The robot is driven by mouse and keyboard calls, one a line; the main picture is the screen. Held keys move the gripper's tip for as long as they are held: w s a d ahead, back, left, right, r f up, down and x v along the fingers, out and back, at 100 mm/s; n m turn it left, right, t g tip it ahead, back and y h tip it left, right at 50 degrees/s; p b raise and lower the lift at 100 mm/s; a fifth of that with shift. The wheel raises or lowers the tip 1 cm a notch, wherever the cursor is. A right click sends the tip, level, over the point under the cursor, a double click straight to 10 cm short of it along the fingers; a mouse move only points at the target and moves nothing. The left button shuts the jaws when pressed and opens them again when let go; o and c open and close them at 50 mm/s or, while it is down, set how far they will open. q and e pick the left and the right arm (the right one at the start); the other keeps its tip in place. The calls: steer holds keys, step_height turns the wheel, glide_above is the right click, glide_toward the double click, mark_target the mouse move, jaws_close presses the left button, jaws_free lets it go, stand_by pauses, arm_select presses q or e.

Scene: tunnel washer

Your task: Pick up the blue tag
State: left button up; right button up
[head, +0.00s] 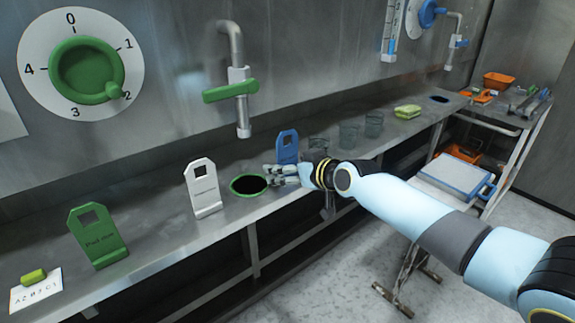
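The blue tag (287,146) stands upright on the steel shelf (150,215), just behind a round green-rimmed hole (233,189). It has a cut-out near its top. My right gripper (272,174) reaches in from the right, low in front of the tag. Its fingers overlap the tag's lower part in the picture and hide its base. I cannot tell whether they touch the tag or how far apart they are. My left gripper is not in view.
A white tag (203,190) and a green tag (97,238) stand to the left on the shelf. Glass cups (349,134) stand right of the blue tag. A tap with a green handle (231,91) hangs above. A sponge (407,111) lies further right.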

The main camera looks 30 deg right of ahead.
mark_target(290, 150)
steer(key=c, duration=1.1)
steer(key=shift+r, duration=0.45)
steer(key=r, duration=0.2)
steer(key=r+p, duration=0.1)
steer(key=shift+s+d+r, duration=0.2)
steer(key=shift+d+r, duration=0.1)
steer(key=s+d+r, duration=0.4)
steer(key=d, duration=0.1)
steer(key=s+d+r, duration=0.2)
steer(key=d, duration=0.1)
steer(key=shift+s+d+r+p, duration=0.25)
steer(key=shift+s+p, duration=0.1)
steer(key=shift+s, duration=0.05)
